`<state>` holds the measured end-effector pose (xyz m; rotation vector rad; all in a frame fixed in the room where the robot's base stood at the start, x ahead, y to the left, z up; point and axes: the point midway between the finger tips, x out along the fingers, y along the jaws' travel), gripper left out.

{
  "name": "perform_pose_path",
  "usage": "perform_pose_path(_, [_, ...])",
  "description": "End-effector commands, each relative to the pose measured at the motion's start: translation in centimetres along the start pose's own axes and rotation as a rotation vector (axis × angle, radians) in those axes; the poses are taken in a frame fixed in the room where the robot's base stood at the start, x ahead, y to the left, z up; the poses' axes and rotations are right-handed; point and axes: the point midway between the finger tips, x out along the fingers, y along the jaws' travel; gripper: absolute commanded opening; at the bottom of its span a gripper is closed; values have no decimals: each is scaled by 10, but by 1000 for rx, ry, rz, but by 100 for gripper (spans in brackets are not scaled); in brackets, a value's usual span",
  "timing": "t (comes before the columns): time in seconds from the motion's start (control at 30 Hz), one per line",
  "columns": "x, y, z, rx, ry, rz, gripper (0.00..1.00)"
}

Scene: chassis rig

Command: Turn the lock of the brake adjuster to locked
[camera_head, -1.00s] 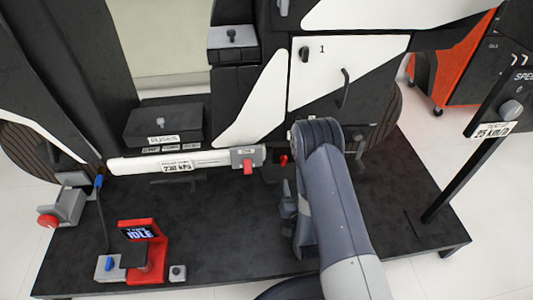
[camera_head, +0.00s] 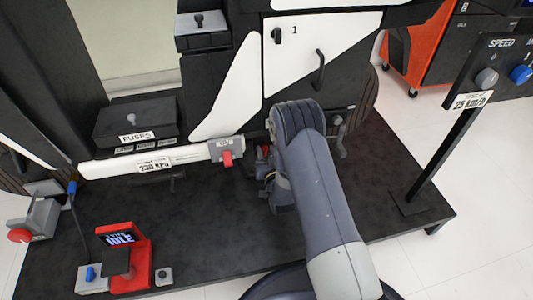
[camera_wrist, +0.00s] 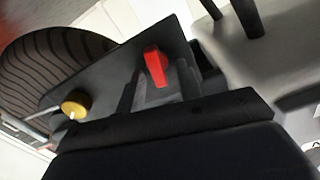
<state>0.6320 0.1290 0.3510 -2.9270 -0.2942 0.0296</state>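In the wrist view, a red lever-shaped lock (camera_wrist: 156,66) stands on a dark plate (camera_wrist: 112,68), with a round brass-yellow knob (camera_wrist: 76,104) to its left. I take these for the brake adjuster; I cannot read a locked mark. In the head view my arm hides most of this area. A small red part (camera_head: 264,152) shows just left of the arm, perhaps the same lock.
A panel marked 1 (camera_head: 300,65) with a handle stands behind. A striped wheel (camera_head: 368,95) is right of my arm. The speed post (camera_head: 440,155) stands further right.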

Motion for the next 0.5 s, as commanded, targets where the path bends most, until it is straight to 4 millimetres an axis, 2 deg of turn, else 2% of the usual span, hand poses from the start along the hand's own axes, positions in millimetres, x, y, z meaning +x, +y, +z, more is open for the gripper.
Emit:
perform_pose_path(0.17, [0,0,0,0,0,0,34])
perform_pose_path(0.5, [0,0,0,0,0,0,6])
